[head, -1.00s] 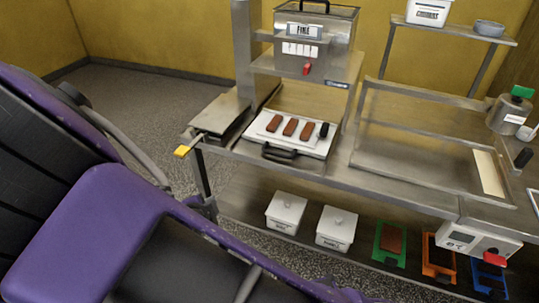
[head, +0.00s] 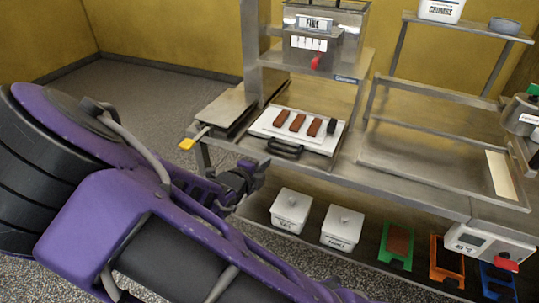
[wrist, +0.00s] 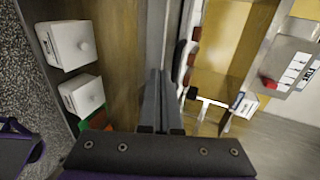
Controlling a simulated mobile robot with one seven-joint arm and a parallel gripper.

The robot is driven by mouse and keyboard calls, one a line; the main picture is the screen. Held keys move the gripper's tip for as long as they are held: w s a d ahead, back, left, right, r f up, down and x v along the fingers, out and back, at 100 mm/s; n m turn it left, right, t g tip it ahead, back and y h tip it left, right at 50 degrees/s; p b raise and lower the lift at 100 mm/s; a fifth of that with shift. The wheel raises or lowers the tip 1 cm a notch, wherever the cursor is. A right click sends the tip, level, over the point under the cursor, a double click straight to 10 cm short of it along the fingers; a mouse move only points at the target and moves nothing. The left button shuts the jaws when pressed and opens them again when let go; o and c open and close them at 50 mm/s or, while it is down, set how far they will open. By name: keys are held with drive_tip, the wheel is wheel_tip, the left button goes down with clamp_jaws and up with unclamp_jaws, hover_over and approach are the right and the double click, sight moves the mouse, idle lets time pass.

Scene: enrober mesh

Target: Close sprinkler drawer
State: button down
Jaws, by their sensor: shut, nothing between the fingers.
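The sprinkler drawer (head: 266,131) is a white tray with a black front handle (head: 285,149), sticking out below the sprinkler housing (head: 325,20) labelled FINE. Several brown bars lie on it, with a dark piece at its right end. My gripper (head: 258,172) is in front of the bench edge, lower left of the handle and apart from it in the head view. In the wrist view my fingers (wrist: 162,78) are together and empty, with the dark handle (wrist: 181,62) just right of their tips. The wrist view does not settle whether they touch.
Two white lidded tubs (head: 291,210) and green, orange and blue frames stand on the lower shelf. A yellow-tipped lever (head: 187,144) juts out left of the drawer. A shallow metal tray frame (head: 440,165) lies to the right.

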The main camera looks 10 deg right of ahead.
sight(276, 149)
drive_tip(key=shift+w+d+r, duration=0.2)
drive_tip(key=shift+w+d, duration=0.4)
drive_tip(key=shift+w, duration=0.2)
drive_tip(key=shift+w+d+r, duration=0.2)
drive_tip(key=shift+w+d, duration=0.4)
drive_tip(key=shift+w, duration=0.15)
